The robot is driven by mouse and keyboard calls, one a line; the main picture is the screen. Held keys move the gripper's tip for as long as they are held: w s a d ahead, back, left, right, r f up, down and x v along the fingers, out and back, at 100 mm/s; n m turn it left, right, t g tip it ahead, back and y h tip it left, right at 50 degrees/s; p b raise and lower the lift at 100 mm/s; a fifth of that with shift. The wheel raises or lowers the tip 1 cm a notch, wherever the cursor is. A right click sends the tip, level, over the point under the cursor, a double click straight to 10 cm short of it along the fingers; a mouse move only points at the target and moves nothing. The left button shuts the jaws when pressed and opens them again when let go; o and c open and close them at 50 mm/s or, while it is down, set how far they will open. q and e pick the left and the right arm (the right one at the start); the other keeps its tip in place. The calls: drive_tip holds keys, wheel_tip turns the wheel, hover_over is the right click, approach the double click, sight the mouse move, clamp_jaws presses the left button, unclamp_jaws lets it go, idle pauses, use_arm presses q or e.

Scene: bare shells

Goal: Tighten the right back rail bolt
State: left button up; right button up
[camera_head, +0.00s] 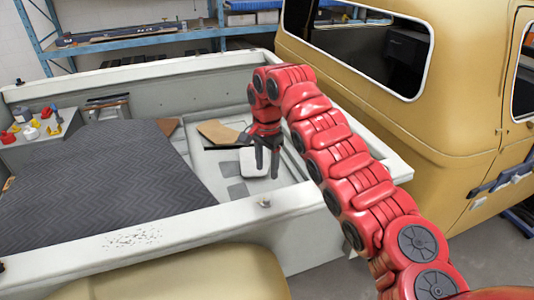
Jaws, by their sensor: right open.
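A small bolt (265,202) stands up on the near white rail (190,228) of the truck bed. A small dark knob (2,266) shows at the left picture edge on the same rail. I cannot tell which one the task calls the right back rail bolt, or how tight either is. My right gripper (267,165) hangs over the bed's inside with its fingers pointing down. It is open and empty, above and beyond the near rail, apart from the bolt. My left gripper is not in view.
A dark patterned mat (95,180) covers the bed's left part. A ledge at the far left holds several small red, white and yellow items (32,132). A brown board (217,132) lies in the bed. The tan cab (430,130) rises at right. Blue shelving (130,42) stands behind.

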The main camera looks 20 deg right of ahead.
wheel_tip(320, 180, up, 6)
drive_tip(key=p, duration=0.2)
drive_tip(key=shift+p, duration=0.35)
drive_tip(key=shift+f, duration=0.15)
